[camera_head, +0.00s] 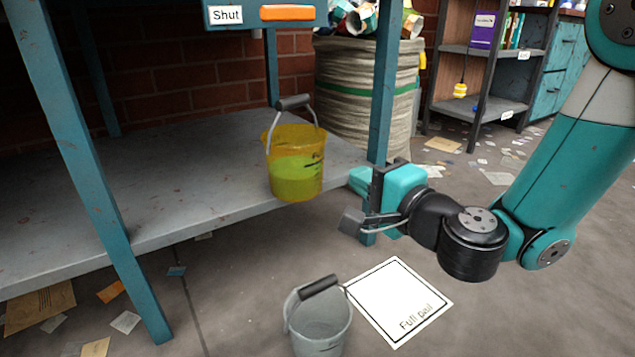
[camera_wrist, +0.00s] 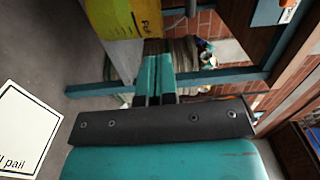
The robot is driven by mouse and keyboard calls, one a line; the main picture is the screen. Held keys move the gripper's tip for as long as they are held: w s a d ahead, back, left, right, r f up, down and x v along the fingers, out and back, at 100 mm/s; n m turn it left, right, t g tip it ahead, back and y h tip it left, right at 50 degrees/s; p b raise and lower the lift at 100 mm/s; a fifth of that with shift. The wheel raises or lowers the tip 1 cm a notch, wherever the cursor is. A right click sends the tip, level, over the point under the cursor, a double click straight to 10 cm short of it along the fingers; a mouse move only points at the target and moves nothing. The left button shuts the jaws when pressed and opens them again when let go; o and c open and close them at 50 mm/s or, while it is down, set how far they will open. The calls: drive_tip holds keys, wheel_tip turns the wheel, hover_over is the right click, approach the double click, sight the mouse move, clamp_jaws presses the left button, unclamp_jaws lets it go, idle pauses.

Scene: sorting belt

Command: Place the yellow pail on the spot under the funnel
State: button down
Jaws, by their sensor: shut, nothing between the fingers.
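The yellow pail (camera_head: 297,180) is see-through and holds yellow-green liquid. It stands upright at the front edge of the grey lower shelf (camera_head: 180,195), its handle raised with a dark grip on top. It also shows at the top of the wrist view (camera_wrist: 118,22). My gripper (camera_head: 356,178) is just right of the pail, apart from it, by the bench's right front leg. In the wrist view its teal fingers (camera_wrist: 156,50) are together and empty. No whole funnel shows; a short spout-like piece hangs under the "Shut" sign (camera_head: 226,15). The spot below is not clearly visible.
An orange handle (camera_head: 287,12) is beside the sign. A grey pail (camera_head: 320,327) stands on the floor beside a white "Full pail" sheet (camera_head: 395,295). A teal bench leg (camera_head: 384,90) is close behind my gripper. A large bin (camera_head: 365,85) stands behind.

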drive_tip(key=p, duration=1.8)
approach(311, 147)
drive_tip(key=shift+m+h, duration=0.3)
drive_tip(key=shift+m, duration=0.1)
drive_tip(key=shift+x, duration=3.75)
drive_tip(key=shift+s+a+r, duration=0.1)
drive_tip(key=shift+r, duration=0.05)
